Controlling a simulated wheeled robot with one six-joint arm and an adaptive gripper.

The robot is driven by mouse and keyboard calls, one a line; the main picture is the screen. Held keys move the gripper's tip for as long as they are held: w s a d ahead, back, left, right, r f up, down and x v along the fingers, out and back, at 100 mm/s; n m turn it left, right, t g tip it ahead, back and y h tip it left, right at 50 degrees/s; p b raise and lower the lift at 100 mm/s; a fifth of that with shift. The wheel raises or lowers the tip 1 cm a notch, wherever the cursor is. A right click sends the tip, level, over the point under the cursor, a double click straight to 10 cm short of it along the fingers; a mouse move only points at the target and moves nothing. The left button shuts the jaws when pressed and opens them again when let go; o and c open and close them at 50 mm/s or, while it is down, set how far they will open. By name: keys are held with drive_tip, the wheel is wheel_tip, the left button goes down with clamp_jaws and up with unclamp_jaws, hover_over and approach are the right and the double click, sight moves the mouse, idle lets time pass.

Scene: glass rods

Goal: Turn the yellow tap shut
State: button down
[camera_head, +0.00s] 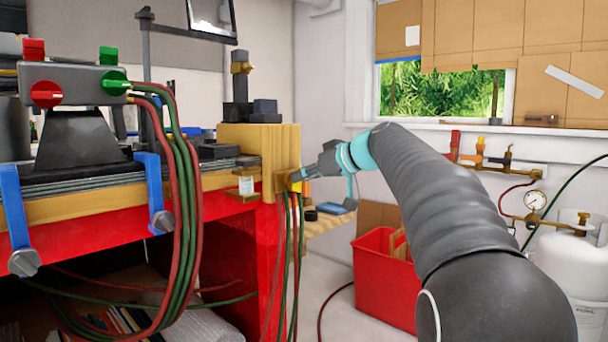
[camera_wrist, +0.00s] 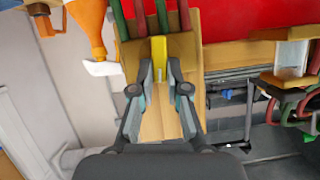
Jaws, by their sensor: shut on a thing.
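The yellow tap (camera_wrist: 159,48) sits on the face of a wooden block (camera_wrist: 162,125), beside the red and green hoses (camera_wrist: 160,12). In the head view, the wooden block (camera_head: 262,140) stands at the right end of the red bench, and the tap is mostly hidden by my gripper (camera_head: 297,178). In the wrist view my gripper (camera_wrist: 160,72) has its two fingers on either side of the tap's yellow handle and is shut on it. The tap's exact turn angle cannot be told.
A burner with red and green knobs (camera_head: 85,85) stands on the bench at left, its hoses looping down. Blue clamps (camera_head: 155,190) grip the bench edge. A red bin (camera_head: 385,275) is on the floor. A white gas cylinder (camera_head: 572,265) with a gauge stands at right.

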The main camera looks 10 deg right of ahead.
drive_tip(key=shift+w+d+f+m+g+y+p, duration=0.25)
drive_tip(key=shift+m+y+p, duration=0.25)
drive_tip(key=shift+m+y, duration=1.1)
drive_tip(key=shift+w+d+f+m+g+y+p, duration=0.1)
drive_tip(key=shift+d+f+m+y+p, duration=0.3)
drive_tip(key=shift+m, duration=2.15)
drive_tip(key=shift+w+d+f+m+g+y+p, duration=0.2)
drive_tip(key=shift+m+y+p, duration=0.35)
drive_tip(key=shift+m+y, duration=1.15)
drive_tip(key=shift+a+f+m+h, duration=0.1)
drive_tip(key=shift+m+h, duration=0.3)
drive_tip(key=shift+m, duration=0.15)
drive_tip(key=c, duration=1.2)
unclamp_jaws()
drive_tip(key=shift+o, duration=0.2)
drive_tip(key=v, duration=1.2)
drive_tip(key=shift+w+f, duration=0.1)
